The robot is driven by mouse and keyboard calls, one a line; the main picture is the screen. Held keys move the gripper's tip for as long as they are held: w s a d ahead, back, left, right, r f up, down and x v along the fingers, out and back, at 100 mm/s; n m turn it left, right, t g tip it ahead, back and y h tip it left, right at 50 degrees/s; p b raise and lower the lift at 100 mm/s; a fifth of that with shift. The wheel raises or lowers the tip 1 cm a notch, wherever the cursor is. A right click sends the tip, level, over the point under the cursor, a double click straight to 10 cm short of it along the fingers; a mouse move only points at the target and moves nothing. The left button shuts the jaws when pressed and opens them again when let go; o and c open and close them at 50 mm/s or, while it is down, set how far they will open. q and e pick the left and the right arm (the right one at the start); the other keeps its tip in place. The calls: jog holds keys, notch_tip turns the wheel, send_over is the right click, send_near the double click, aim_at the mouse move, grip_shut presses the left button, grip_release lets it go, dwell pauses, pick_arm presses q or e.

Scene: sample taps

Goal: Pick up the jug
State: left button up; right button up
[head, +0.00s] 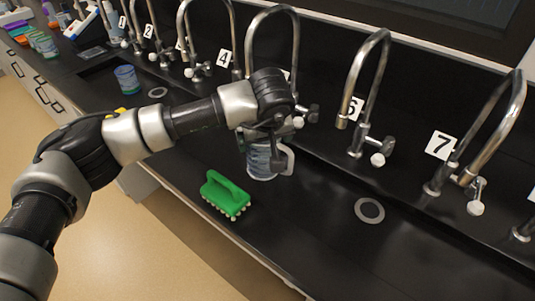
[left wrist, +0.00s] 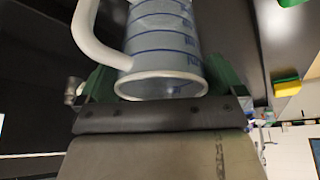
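The jug (head: 262,160) is clear with blue markings and a white handle on its right side in the head view. It stands upright at the sink counter, just below my left gripper (head: 276,135). In the left wrist view the jug (left wrist: 165,45) lies between the two green fingers of my left gripper (left wrist: 160,75), one on each side, with its round end close to the palm. The handle (left wrist: 90,30) is outside the fingers at the upper left. I cannot tell whether the fingers press on the jug. My right gripper is not in view.
A green brush (head: 226,192) lies on the black counter (head: 300,230) in front of the jug. Curved numbered taps line the back, with tap 6 (head: 362,95) to the right of the jug. A drain (head: 369,210) is at the right. Another cup (head: 127,79) stands further left.

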pick_arm(q)
jog(key=c, duration=0.8)
jog(key=shift+r, duration=0.1)
